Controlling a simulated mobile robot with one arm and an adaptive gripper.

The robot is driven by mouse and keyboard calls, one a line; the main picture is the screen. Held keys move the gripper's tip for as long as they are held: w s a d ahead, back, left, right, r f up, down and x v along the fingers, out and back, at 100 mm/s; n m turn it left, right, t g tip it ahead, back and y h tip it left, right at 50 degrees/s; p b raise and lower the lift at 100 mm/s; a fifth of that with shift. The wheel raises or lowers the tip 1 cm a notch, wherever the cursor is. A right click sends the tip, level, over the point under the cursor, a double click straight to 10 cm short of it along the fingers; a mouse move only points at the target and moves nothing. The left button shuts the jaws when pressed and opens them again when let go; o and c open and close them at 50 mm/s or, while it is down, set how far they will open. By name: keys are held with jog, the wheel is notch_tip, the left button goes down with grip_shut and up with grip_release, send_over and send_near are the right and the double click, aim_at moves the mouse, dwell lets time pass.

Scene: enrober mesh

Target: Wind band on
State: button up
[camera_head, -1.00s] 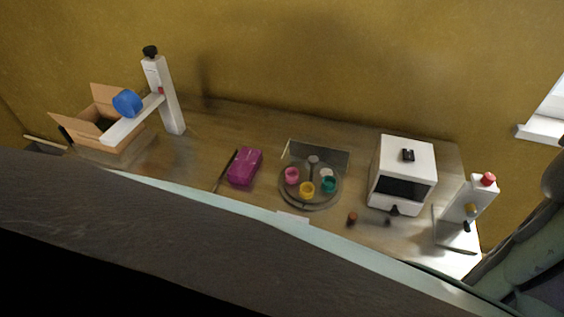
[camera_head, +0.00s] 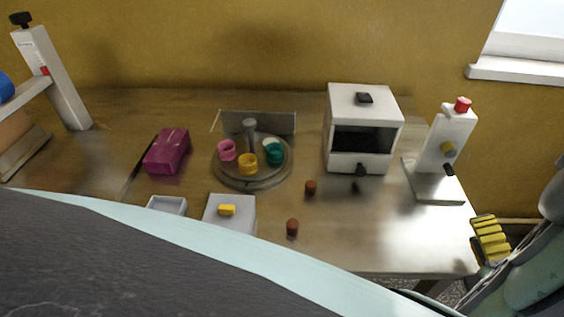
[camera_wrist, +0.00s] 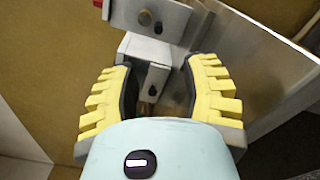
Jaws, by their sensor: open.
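No band can be told for certain. On a round grey turntable (camera_head: 227,176) stand several small round pieces: pink (camera_head: 228,150), yellow (camera_head: 248,164), teal (camera_head: 275,155) and a whitish one. A white stand (camera_head: 444,140) with a red cap, a brass-coloured knob and a black knob stands at the table's right end. My gripper (camera_head: 490,240) has yellow ribbed fingers and is at the right, beside the table's front right corner, apart from the stand. In the wrist view my gripper (camera_wrist: 160,68) is open, with no held object visible; pale blocks with dark knobs show beyond it.
A white open-fronted cabinet (camera_head: 364,98) stands left of the stand. A magenta box (camera_head: 167,152), a white box (camera_head: 230,210) with a yellow piece, a grey tray (camera_head: 167,205) and two brown cylinders (camera_head: 310,188) are on the table. A tall white post (camera_head: 55,85) is at far left.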

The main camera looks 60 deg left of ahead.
aim_at(452, 174)
jog(key=p+x, duration=0.1)
jog(key=x, duration=0.6)
jog(key=p+x, duration=0.1)
jog(key=x, duration=0.5)
jog(key=shift+w+a+r+p, duration=0.15)
jog(key=shift+a+r+p, duration=0.05)
jog(key=shift+a+p, duration=0.15)
jog(key=shift+w+a+f, duration=0.15)
jog(key=shift+w+a, duration=0.15)
jog(key=shift+a, duration=0.2)
jog(key=shift+o, duration=0.5)
grip_shut()
